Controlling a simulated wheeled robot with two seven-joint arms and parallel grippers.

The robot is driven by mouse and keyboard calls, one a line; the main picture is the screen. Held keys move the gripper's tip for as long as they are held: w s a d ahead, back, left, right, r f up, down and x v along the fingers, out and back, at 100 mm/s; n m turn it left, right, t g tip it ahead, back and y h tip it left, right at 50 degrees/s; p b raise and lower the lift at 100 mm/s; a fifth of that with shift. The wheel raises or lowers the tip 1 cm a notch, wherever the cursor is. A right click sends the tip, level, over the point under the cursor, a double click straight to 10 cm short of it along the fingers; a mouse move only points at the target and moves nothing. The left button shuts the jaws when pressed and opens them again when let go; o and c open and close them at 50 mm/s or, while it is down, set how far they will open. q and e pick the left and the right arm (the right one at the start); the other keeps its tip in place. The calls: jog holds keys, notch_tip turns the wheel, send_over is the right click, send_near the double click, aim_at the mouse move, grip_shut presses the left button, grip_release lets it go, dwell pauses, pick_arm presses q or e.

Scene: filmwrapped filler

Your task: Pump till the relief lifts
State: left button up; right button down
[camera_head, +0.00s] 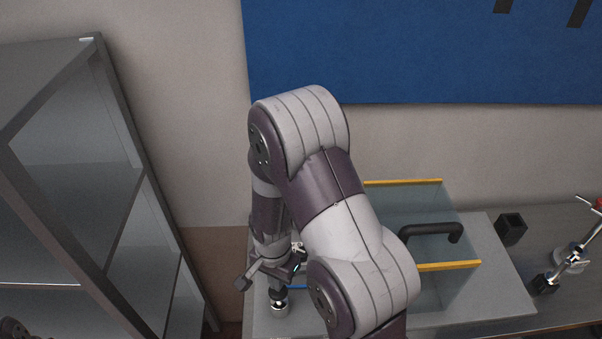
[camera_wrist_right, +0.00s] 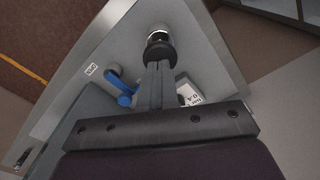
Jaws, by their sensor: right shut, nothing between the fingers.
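My right gripper (camera_head: 277,284) reaches down over the left part of a grey bench plate (camera_head: 508,290). Its fingers are shut together with nothing between them. A round black knob on a metal collar (camera_head: 279,304) stands just below the fingers. In the right wrist view the black knob (camera_wrist_right: 160,50) lies just beyond the shut fingertips (camera_wrist_right: 158,68). I cannot tell whether they touch. A blue lever (camera_wrist_right: 122,88) lies beside the fingers, and a white label with print (camera_wrist_right: 190,95) is partly hidden by them.
A clear box with yellow edges (camera_head: 448,266) and a black handle (camera_head: 430,232) stands right of my arm. A black cup (camera_head: 511,228) and a metal stand (camera_head: 570,258) are farther right. A grey shelf unit (camera_head: 125,110) stands at left.

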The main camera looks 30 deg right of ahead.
jog(key=shift+f, duration=0.2)
dwell(0.3)
jog(key=shift+r, duration=0.1)
dwell(1.0)
dwell(0.4)
notch_tip(320, 180, down, 4)
jog(key=b, duration=0.3)
jog(key=shift+f+b, duration=0.25)
jog(key=shift+b, duration=0.05)
notch_tip(320, 180, up, 5)
jog(key=p, duration=0.3)
jog(key=shift+f+p, duration=0.15)
jog(key=shift+p, duration=0.2)
jog(key=shift+f, duration=0.1)
